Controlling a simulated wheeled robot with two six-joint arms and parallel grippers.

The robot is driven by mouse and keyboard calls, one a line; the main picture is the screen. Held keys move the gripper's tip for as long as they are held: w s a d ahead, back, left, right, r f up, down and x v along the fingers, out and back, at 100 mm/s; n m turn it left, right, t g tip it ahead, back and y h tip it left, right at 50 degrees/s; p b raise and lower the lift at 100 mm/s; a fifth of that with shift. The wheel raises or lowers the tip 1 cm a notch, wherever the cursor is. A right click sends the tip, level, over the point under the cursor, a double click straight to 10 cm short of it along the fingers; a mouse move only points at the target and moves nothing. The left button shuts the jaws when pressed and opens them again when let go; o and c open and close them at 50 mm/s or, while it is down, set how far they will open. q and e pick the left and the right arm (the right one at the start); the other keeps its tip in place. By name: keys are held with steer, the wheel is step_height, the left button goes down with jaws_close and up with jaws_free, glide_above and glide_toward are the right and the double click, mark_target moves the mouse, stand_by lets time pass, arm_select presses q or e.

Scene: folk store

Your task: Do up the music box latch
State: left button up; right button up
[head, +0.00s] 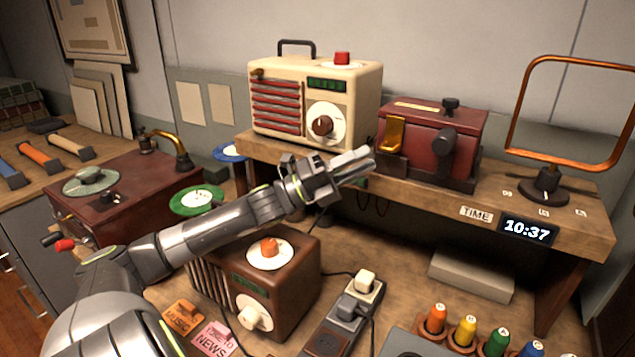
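The dark red box (455,128) that looks like the music box stands on the raised wooden shelf, right of the cream radio. It has a brass latch (393,134) on its left front, a dark round knob on its front and a small black knob on top. I cannot tell whether the latch is fastened. My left gripper (368,160) reaches in from the left, in front of the shelf edge, a little left of and below the latch in the picture. Its fingers lie close together with nothing visible between them. My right gripper is not in view.
The cream radio (345,90) stands left of the box, and a copper loop antenna (515,120) stands right of it. A brown radio (290,290) sits below my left arm. A turntable box (120,195) is at left. Coloured pegs stand at lower right.

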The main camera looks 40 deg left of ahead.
arm_select(q)
steer(key=p+v, duration=0.1)
steer(key=v, duration=0.7)
steer(key=shift+s+a+f+p, duration=0.2)
steer(key=shift+s+a+p, duration=0.05)
steer(key=shift+s+p, duration=0.1)
steer(key=shift+w+r, duration=0.1)
stand_by(0.4)
